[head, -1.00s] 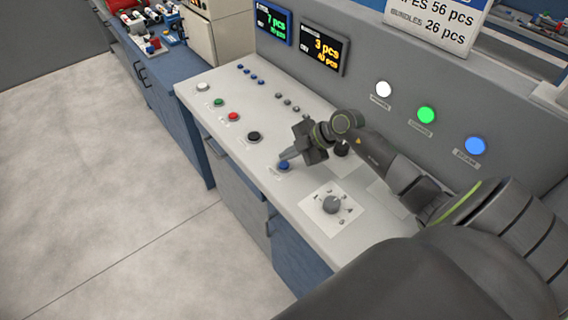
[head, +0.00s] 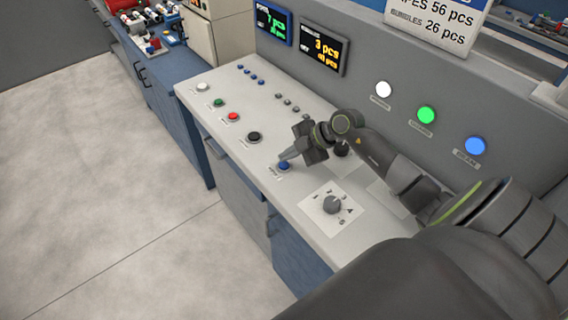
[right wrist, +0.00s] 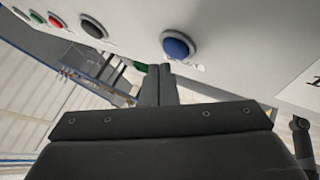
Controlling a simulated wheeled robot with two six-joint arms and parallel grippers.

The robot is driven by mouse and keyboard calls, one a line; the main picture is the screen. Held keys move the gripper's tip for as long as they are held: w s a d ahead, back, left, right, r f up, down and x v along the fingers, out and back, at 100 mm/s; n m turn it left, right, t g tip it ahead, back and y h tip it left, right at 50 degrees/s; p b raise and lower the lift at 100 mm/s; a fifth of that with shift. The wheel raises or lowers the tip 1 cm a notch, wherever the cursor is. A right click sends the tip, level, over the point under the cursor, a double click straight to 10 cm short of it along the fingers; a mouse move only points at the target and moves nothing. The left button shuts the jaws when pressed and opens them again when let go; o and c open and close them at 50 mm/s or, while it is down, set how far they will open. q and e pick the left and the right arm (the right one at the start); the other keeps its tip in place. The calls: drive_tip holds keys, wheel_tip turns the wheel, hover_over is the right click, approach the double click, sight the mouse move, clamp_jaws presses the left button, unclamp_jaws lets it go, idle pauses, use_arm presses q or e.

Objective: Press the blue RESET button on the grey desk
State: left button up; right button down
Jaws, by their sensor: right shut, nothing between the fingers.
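The blue RESET button (head: 284,165) sits near the front edge of the grey desk (head: 225,75), between the black button and the rotary dial. My left gripper is not in view.
White, green, red and black (head: 254,137) buttons line the desk front to the left. A rotary dial (head: 332,204) is to the right. A black knob (head: 341,148) stands behind my gripper. The back panel (head: 365,70) carries displays and lit lamps.

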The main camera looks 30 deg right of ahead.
sight(288, 164)
idle(0.5)
drive_tip(key=shift+f, duration=0.4)
drive_tip(key=shift+f, duration=0.4)
idle(0.7)
drive_tip(key=shift+r+p, duration=0.8)
drive_tip(key=shift+p, duration=0.1)
wheel_tip(288, 164, up, 5)
drive_tip(key=p, duration=0.5)
drive_tip(key=shift+r, duration=0.1)
